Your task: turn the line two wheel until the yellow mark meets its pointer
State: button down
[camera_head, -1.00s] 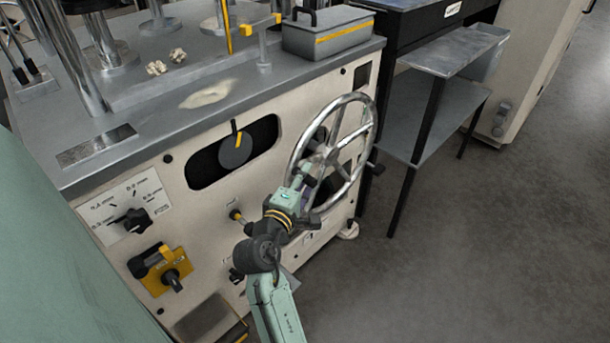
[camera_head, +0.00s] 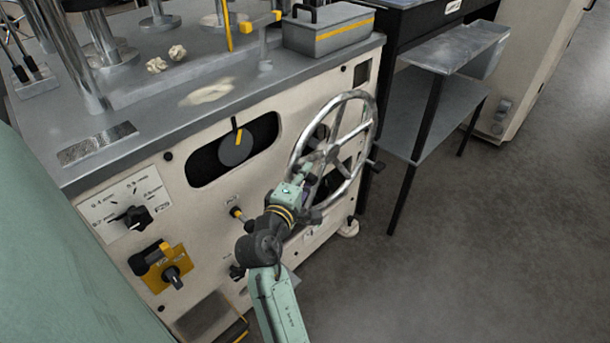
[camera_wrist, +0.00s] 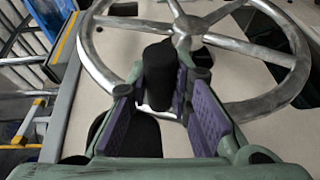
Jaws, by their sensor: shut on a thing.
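A spoked metal handwheel (camera_head: 372,120) stands on the front of the cream machine; it also shows in the wrist view (camera_wrist: 262,104). Its black grip handle (camera_wrist: 159,72) stands between the two purple finger pads of my gripper (camera_wrist: 160,95). My gripper (camera_head: 307,181) is shut on this handle at the wheel's lower left in the head view. A grey dial (camera_head: 234,152) sits in a dark oval opening left of the wheel. Its yellow mark (camera_head: 239,137) lies just below and slightly right of a black pointer (camera_head: 234,123). Any wheel label is unreadable.
A yellow-plated switch (camera_head: 172,276) and a black selector knob (camera_head: 133,217) are on the panel's left. A grey box (camera_head: 328,34) sits on the machine top. A shelf stand (camera_head: 440,115) stands right of the wheel. The floor at lower right is clear.

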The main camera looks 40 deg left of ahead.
dwell(0.5)
notch_tip(320, 180, down, 8)
jog(key=s+t+b, duration=0.1)
jog(key=b, duration=0.6)
jog(key=shift+s+f+b, duration=0.2)
jog(key=shift+s+b, duration=0.1)
jog(key=shift+b, duration=0.1)
jog(key=c, duration=1.4)
grip_release()
jog(key=shift+c, duration=0.2)
jog(key=v, duration=1.2)
